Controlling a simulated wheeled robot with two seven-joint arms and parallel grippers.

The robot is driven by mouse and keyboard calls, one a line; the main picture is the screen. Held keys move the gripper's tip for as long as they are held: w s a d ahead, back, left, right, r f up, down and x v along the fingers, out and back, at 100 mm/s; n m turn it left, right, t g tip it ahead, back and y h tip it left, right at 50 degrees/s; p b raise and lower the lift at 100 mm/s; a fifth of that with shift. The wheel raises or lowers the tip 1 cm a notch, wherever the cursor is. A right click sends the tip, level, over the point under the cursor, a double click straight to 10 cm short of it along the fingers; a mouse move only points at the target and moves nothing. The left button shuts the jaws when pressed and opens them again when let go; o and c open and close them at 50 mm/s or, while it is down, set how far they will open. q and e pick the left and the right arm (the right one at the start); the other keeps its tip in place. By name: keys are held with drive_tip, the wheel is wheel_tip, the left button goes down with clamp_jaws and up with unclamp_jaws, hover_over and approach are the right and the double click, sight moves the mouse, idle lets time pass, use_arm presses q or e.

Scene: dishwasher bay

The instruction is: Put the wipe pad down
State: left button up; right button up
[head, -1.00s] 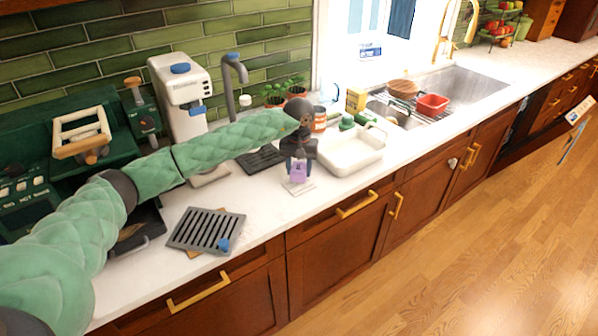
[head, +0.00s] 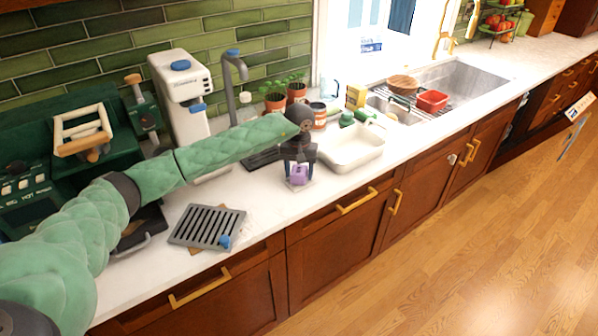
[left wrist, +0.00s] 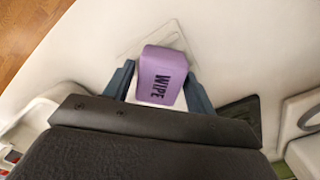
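The wipe pad (head: 300,176) is a small purple block on the white counter, at a pale square plate (head: 292,187). In the left wrist view the pad (left wrist: 163,75) shows the dark word WIPE, and the plate's outline (left wrist: 128,47) shows around its far end. My left gripper (head: 300,168) is low over the pad, pointing down. Its two blue fingers stand on either side of the pad, with narrow gaps showing beside it, so it looks open around the pad. The pad's underside is hidden. My right gripper is not in view.
A white basin (head: 352,150) stands close to the right of the gripper. A grey slatted rack (head: 207,228) lies to the left. A coffee machine (head: 181,95), potted plants (head: 274,101) and the sink (head: 455,85) are farther back. The counter's front edge is near.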

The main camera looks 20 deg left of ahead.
sight(299, 170)
use_arm(q)
drive_tip(key=shift+o, duration=0.8)
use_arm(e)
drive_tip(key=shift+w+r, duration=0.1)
use_arm(q)
drive_tip(key=shift+r+p, duration=0.2)
drive_tip(key=shift+p, duration=0.1)
drive_tip(key=shift+r+b, duration=0.15)
drive_tip(key=shift+b, duration=0.15)
drive_tip(key=shift+r, duration=0.5)
wheel_tip(299, 170, up, 5)
drive_tip(key=b, duration=0.2)
drive_tip(key=shift+f+b, duration=0.2)
drive_tip(key=shift+b, duration=0.15)
drive_tip(key=shift+r, duration=0.75)
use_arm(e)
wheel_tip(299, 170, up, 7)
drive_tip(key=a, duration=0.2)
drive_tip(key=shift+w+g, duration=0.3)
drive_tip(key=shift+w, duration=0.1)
